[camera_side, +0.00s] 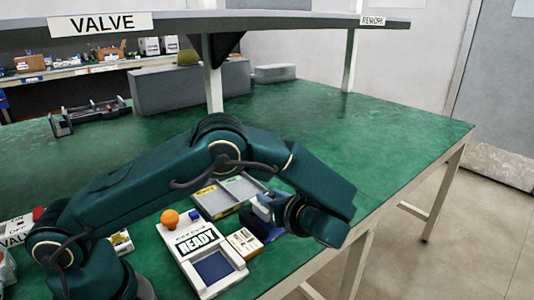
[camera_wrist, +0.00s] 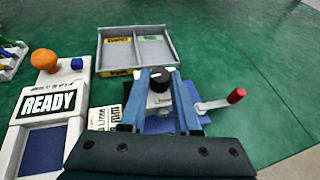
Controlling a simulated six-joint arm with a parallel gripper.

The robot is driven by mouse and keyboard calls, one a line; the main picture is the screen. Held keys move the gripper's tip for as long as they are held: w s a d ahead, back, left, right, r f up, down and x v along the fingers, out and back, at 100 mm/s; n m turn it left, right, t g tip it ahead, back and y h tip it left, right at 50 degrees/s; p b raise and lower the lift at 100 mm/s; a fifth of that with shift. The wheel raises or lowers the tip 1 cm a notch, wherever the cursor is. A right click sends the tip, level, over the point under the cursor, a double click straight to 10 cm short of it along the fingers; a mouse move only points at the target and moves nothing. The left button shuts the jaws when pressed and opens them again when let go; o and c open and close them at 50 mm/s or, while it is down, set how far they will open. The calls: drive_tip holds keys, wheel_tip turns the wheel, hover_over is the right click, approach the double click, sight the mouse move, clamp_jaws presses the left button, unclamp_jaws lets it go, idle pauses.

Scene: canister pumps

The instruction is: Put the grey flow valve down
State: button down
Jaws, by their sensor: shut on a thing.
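My gripper (camera_wrist: 160,103) is shut on the grey flow valve (camera_wrist: 158,100), a pale grey body with a black knob on top, held between the blue fingers. In the side view my gripper (camera_side: 264,208) is low over the bench, right of the two-compartment grey tray (camera_side: 208,207); the valve is mostly hidden there by my wrist. A dark blue patch (camera_wrist: 160,124) shows under and beside the valve in the wrist view. I cannot tell whether the valve touches what is below.
A crank with a red knob (camera_wrist: 235,95) sticks out right of my gripper. The READY panel (camera_side: 197,242) with an orange knob (camera_side: 169,216) stands to the left, near a small labelled box (camera_side: 245,243). Green bench top (camera_side: 330,125) is clear behind.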

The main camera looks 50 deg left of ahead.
drive_tip(key=shift+f, duration=1.1)
drive_tip(key=shift+f, duration=0.15)
drive_tip(key=c, duration=0.6)
unclamp_jaws()
drive_tip(key=shift+c, duration=0.2)
